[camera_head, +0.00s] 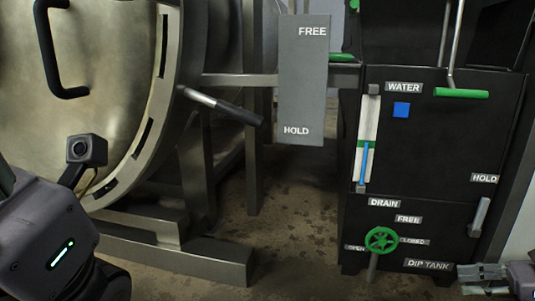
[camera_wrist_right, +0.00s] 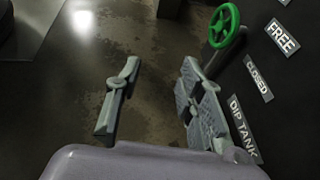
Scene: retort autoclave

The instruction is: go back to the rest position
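My right gripper (camera_head: 484,279) is at the bottom right corner of the head view, in front of the lower part of the black dip tank cabinet (camera_head: 350,218). In the right wrist view its two fingers (camera_wrist_right: 161,68) stand apart with only floor between them, so it is open and empty. The green valve wheel (camera_head: 381,240) is just beyond the fingers, apart from them; it also shows in the wrist view (camera_wrist_right: 223,25). My left arm (camera_head: 45,240) comes in at the lower left, before the vessel. Its gripper fingers are out of view.
The large round metal vessel door (camera_head: 110,110) with a black handle (camera_head: 48,55) fills the left. A lever (camera_head: 222,105) sticks out beside a grey FREE/HOLD plate (camera_head: 303,80). A grey lever (camera_head: 480,216) is on the cabinet at right. Bare floor (camera_head: 290,245) lies between.

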